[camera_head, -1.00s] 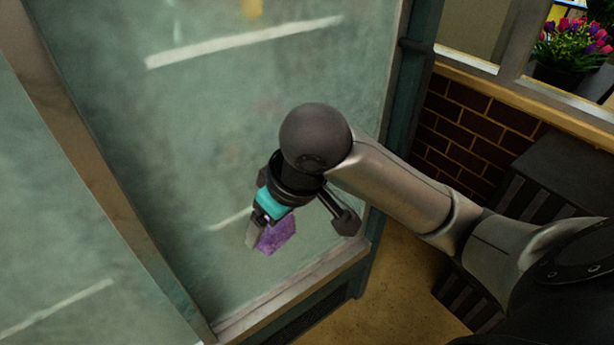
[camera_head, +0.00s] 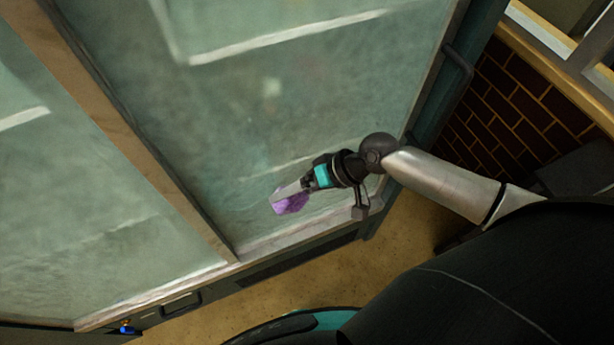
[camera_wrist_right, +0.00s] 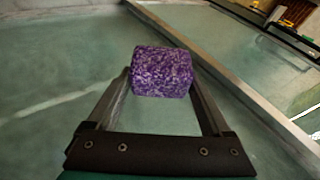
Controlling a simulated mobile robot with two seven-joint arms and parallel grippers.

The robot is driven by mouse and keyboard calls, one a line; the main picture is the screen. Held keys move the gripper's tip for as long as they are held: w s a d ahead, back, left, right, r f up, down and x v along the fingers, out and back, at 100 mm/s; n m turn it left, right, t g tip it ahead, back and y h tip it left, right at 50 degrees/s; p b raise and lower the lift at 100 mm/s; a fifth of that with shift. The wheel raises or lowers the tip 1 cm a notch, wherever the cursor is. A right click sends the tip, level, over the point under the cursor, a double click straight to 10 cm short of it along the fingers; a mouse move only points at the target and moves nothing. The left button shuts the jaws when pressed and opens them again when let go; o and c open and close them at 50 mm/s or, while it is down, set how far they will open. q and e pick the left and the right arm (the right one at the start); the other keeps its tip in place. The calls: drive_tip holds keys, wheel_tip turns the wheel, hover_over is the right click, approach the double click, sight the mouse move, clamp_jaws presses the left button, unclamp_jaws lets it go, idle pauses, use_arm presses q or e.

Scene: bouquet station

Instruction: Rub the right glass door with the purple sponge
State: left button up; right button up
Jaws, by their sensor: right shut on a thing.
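The purple sponge (camera_head: 291,204) is held at the tips of my right gripper (camera_head: 285,195), in front of the lower part of the right glass door (camera_head: 270,110). In the right wrist view the speckled sponge (camera_wrist_right: 162,72) sits between the two fingers of the gripper (camera_wrist_right: 160,85), which are shut on it. The glass door (camera_wrist_right: 60,60) fills much of the background there. The glass looks hazy. I cannot tell whether the sponge touches the glass. My left gripper is not in view.
The left glass door (camera_head: 70,200) stands beyond a brown metal frame (camera_head: 130,140). A dark handle (camera_head: 458,66) is on the right door's outer edge. A brick wall (camera_head: 515,100) is at the right. Tan floor (camera_head: 300,285) shows below the cabinet.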

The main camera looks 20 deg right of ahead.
drive_tip(key=shift+s+d+f+m+t+p, duration=0.15)
drive_tip(key=shift+d+m+t+p, duration=0.15)
drive_tip(key=shift+d+m+p, duration=0.15)
drive_tip(key=shift+s+d+f+m+t+p, duration=0.15)
drive_tip(key=shift+d+m+t+p, duration=0.2)
drive_tip(key=shift+d, duration=0.2)
drive_tip(key=shift+d+f, duration=0.25)
drive_tip(key=shift+d, duration=0.05)
use_arm(q)
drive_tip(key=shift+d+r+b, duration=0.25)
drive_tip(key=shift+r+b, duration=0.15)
drive_tip(key=shift+b, duration=0.65)
use_arm(e)
drive_tip(key=w, duration=0.6)
drive_tip(key=shift+a, duration=0.1)
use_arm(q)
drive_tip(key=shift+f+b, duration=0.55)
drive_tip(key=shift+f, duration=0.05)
use_arm(e)
drive_tip(key=shift+w+m, duration=0.3)
drive_tip(key=shift+w, duration=0.7)
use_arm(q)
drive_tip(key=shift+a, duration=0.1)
